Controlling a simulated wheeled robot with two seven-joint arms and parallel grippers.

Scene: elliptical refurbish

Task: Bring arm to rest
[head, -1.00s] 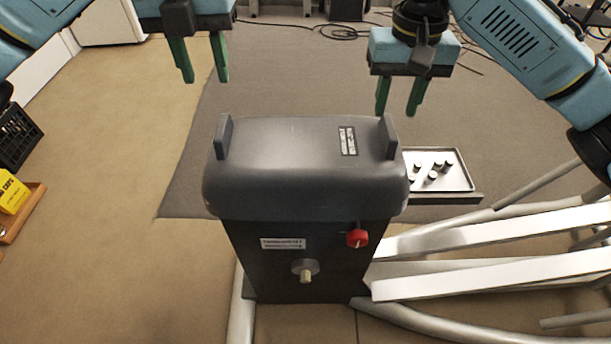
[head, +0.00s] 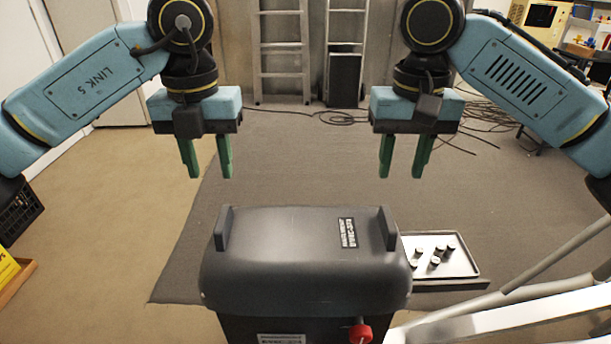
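My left gripper (head: 208,160) hangs at the upper left with its two green fingers pointing down. Its fingers are apart with nothing between them. My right gripper (head: 402,158) hangs at the upper right, also with green fingers apart and empty. Both are beyond and above the dark grey machine housing (head: 290,262), touching nothing. The housing has an upright tab at each side and a red knob (head: 360,331) on its front. Its lower front is cut off by the picture's bottom edge.
A tray (head: 467,272) with several small dark cylinders sits right of the housing. White frame bars (head: 560,310) stand at the lower right. A yellow box (head: 8,268) is at the left edge. Ladders (head: 283,50) and cables (head: 335,118) are at the back. The grey mat (head: 300,170) is open.

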